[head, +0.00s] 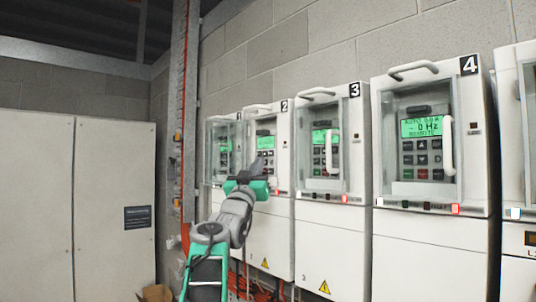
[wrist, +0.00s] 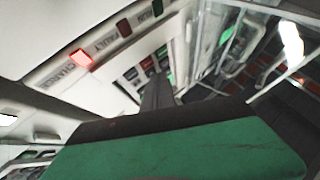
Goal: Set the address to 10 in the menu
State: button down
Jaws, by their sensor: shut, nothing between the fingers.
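My gripper (head: 258,166) is shut and empty, raised in front of drive 2 (head: 283,215) in the head view. Its dark fingers (wrist: 157,92) point toward a keypad in the wrist view; I cannot tell whether they touch a key. Drive 2's green display (head: 265,142) is lit but too small to read. Its keypad (head: 281,151) is partly hidden by my gripper. A lit red CHARGE lamp (wrist: 80,58) shows beside the FAULT and RUN labels in the wrist view.
Drive 3 (head: 333,230) and drive 4 (head: 425,240) stand to the right, with clear-windowed doors and white handles. A clear panel with a white handle (wrist: 291,44) is close on the right in the wrist view. Pale cabinets (head: 70,200) stand at left.

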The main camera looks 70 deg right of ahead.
aim_at(268, 144)
jog(key=shift+a, duration=0.1)
jog(key=shift+w+a+b, duration=0.3)
jog(key=shift+a+b, duration=0.25)
jog(key=shift+a, duration=0.05)
jog(key=shift+s+a+r, duration=0.3)
jog(key=shift+s+r, duration=0.25)
jog(key=shift+r, duration=0.1)
jog(key=shift+s+a+r, duration=0.25)
jog(key=shift+s+r, duration=0.3)
jog(key=shift+r, duration=0.05)
jog(key=shift+s, duration=0.1)
jog(key=shift+s+d, duration=0.15)
jog(key=shift+d, duration=0.15)
